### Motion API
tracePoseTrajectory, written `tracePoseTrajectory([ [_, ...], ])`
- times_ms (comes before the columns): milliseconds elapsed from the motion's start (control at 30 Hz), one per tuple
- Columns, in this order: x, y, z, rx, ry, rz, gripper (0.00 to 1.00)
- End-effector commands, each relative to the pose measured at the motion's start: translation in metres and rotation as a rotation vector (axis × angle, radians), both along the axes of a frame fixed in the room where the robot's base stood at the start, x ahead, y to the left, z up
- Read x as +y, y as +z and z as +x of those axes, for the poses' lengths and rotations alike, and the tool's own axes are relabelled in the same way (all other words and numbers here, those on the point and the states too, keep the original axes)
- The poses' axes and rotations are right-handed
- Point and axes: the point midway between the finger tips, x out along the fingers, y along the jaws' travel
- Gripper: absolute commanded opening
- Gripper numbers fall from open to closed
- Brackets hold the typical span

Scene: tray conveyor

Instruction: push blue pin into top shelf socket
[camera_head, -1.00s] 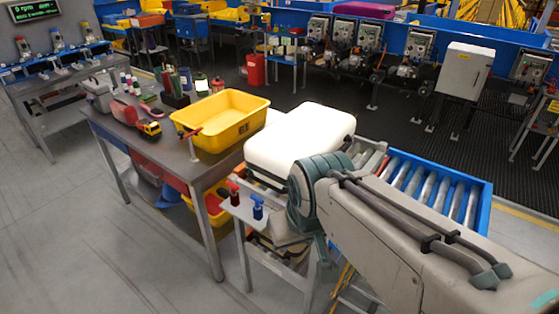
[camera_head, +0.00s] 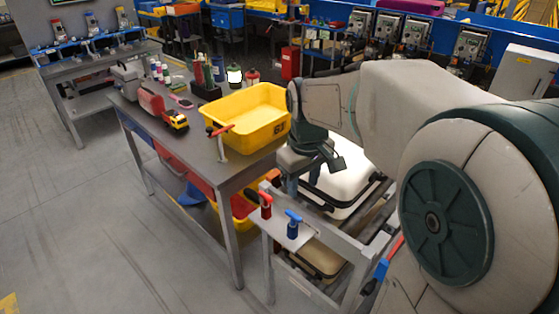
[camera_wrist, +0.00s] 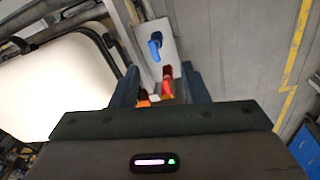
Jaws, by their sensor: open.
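The blue pin (camera_head: 293,222), with a T-shaped head, stands upright at the small pale shelf plate (camera_head: 305,236) on the end of the metal cart. It also shows in the wrist view (camera_wrist: 155,46). The red pin (camera_head: 266,204) stands to its left in the head view; in the wrist view the red pin (camera_wrist: 168,76) appears between my fingers, nearer than the blue one. My gripper (camera_wrist: 160,70) is open and empty, above the plate area and apart from the blue pin. The socket and the pin's lower end cannot be made out.
A white case (camera_head: 345,190) lies on the cart beside my gripper, with another case (camera_head: 318,258) below. A table with a yellow bin (camera_head: 262,112) and a red-handled post (camera_head: 221,145) stands to the left. Open floor (camera_head: 110,250) lies at front left.

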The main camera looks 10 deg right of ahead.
Motion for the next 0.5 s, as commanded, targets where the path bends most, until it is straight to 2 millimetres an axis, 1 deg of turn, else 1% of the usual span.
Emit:
tracePoseTrajectory([
  [33, 0.0, -0.017, 0.016, 0.027, 0.039, 0.0, 0.41],
  [100, 0.0, -0.029, 0.034, 0.055, 0.09, -0.001, 0.41],
  [200, 0.0, -0.043, 0.053, 0.085, 0.148, 0.002, 0.41],
  [333, 0.0, -0.053, 0.067, 0.107, 0.196, 0.006, 0.41],
  [500, 0.0, -0.063, 0.072, 0.116, 0.215, 0.009, 0.41],
])
